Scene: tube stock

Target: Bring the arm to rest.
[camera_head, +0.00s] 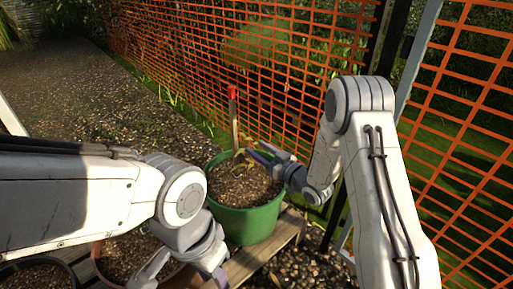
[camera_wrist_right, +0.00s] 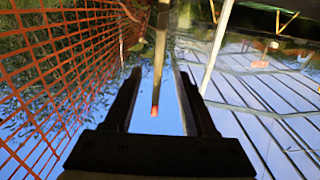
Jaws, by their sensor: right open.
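A green pot (camera_head: 248,225) of soil stands on wooden slats in the head view. A small leafy plant (camera_head: 240,168) and an upright wooden stake (camera_head: 234,125) with a red tip rise from it. My right gripper (camera_head: 263,154) is open beside the plant and stake, above the pot's right side. The stake also shows in the right wrist view (camera_wrist_right: 160,60), in line with the gap between the spread fingers; contact cannot be told. My left gripper (camera_head: 184,276) is low at the bottom edge, fingers spread, with its tips partly cut off.
An orange mesh fence (camera_head: 260,75) runs behind the pot and along the right. Other soil-filled pots, one brown (camera_head: 125,260) and one dark (camera_head: 35,275), stand at lower left. A wooden slat bench (camera_head: 265,258) bears the green pot. Open gravel lies at upper left.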

